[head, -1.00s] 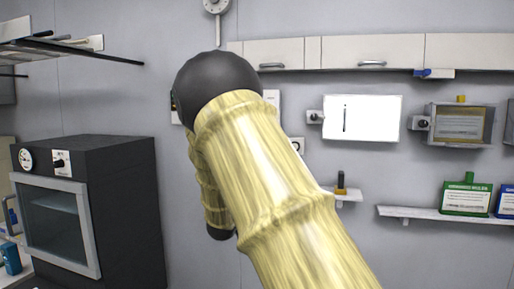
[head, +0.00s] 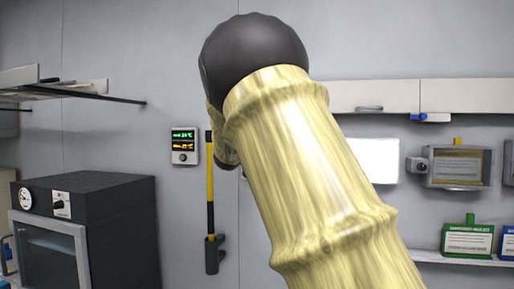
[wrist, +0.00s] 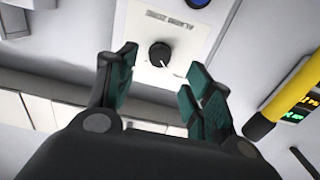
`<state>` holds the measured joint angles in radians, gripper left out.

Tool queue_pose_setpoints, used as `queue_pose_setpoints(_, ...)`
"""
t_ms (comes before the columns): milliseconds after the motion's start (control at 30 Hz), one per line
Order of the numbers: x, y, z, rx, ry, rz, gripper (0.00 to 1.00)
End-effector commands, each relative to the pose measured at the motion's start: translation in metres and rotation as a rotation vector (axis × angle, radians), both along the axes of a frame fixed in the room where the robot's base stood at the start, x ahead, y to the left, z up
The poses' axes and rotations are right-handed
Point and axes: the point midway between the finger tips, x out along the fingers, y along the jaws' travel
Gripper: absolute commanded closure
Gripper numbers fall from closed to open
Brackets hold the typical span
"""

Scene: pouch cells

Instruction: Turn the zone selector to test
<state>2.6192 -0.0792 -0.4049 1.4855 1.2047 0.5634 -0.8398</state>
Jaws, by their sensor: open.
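The zone selector is a round black knob (wrist: 160,54) with a white pointer mark, on a white plate (wrist: 188,38) in the wrist view. The lettering above it is upside down and seems to read "ALARM ZONE". The pointer slants to the lower right in that view. My gripper (wrist: 162,65) is open and empty, its green-padded fingers either side of the knob in the picture. I cannot tell how far off the knob is, but no contact shows. In the head view my arm hides the gripper, and I cannot see the knob there.
A yellow and black pole (head: 210,195) hangs on the wall beside a display (head: 183,146) with green and orange digits. A blue round part (wrist: 197,2) shows near the plate. A black oven (head: 110,220) stands at left, wall cabinets (head: 460,95) at upper right.

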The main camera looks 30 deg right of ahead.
Motion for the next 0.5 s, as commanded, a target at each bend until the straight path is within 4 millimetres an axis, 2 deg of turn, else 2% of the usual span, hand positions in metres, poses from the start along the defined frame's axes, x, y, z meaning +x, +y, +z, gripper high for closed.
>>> queue_pose_setpoints(300, 0.031, -0.036, 0.002, 0.0, 0.0, -0.001, 0.49)
queue_pose_setpoints(500, 0.04, -0.047, 0.001, -0.001, -0.001, 0.0, 0.49)
